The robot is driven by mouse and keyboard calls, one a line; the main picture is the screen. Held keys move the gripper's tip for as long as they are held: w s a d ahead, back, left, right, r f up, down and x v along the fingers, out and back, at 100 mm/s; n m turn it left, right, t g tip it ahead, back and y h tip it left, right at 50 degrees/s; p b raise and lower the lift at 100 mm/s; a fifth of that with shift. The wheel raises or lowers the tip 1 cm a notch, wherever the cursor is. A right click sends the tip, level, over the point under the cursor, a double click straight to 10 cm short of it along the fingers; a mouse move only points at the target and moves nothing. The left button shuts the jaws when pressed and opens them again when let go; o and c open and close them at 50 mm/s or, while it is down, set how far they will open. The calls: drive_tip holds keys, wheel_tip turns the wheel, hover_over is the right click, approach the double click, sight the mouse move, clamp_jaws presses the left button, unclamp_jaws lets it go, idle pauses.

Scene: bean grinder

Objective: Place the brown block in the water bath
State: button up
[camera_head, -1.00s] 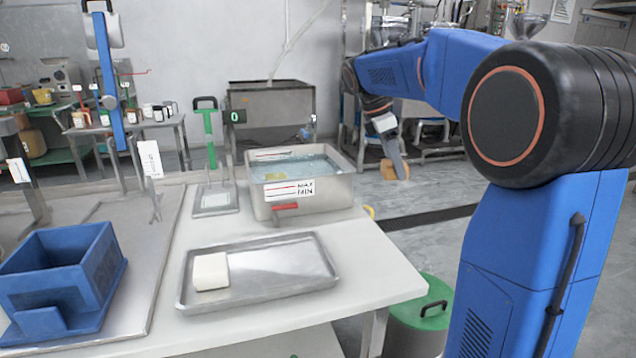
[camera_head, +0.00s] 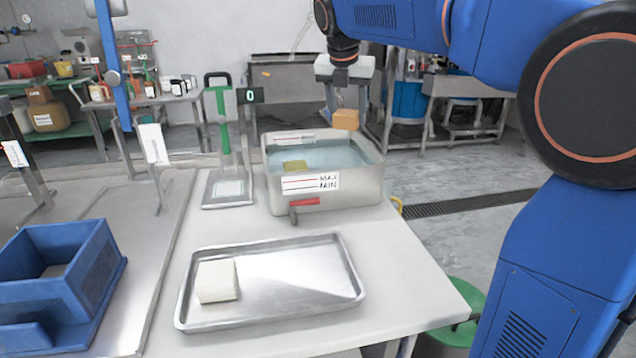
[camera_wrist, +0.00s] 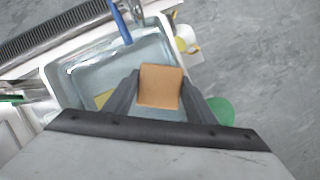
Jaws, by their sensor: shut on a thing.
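The brown block (camera_head: 346,119) is held by my gripper (camera_head: 346,108), which is shut on it. In the head view the block hangs above the back right of the water bath (camera_head: 330,190). The bath is an open steel tub of water with MAX and MIN marks and a red-handled tap in front. In the wrist view the brown block (camera_wrist: 160,86) sits between the two dark fingers, with the bath (camera_wrist: 62,75) below it. A yellowish block (camera_head: 295,166) is in the water at the left; it partly shows in the wrist view (camera_wrist: 104,98).
A metal tray (camera_head: 300,280) with a white block (camera_head: 217,281) lies in front of the bath. A scale with a green post (camera_head: 223,120) stands left of the bath. A blue box (camera_head: 60,280) is at far left. The tray's right part is free.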

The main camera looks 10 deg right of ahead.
sight(338, 123)
drive_tip(key=a+f, duration=0.1)
drive_tip(key=a+f+n, duration=0.1)
drive_tip(key=shift+w+a+f, duration=0.1)
drive_tip(key=shift+a+f, duration=0.1)
drive_tip(key=shift+f, duration=0.2)
drive_tip(key=shift+n, duration=0.4)
wheel_tip(338, 123, down, 8)
drive_tip(key=shift+a+f, duration=0.1)
drive_tip(key=shift+a, duration=0.05)
drive_tip(key=shift+f, duration=2.25)
drive_tip(key=shift+f, duration=0.1)
drive_tip(key=o, duration=1.1)
drive_tip(key=shift+o, duration=0.2)
drive_tip(key=v, duration=1.2)
drive_tip(key=shift+d, duration=0.2)
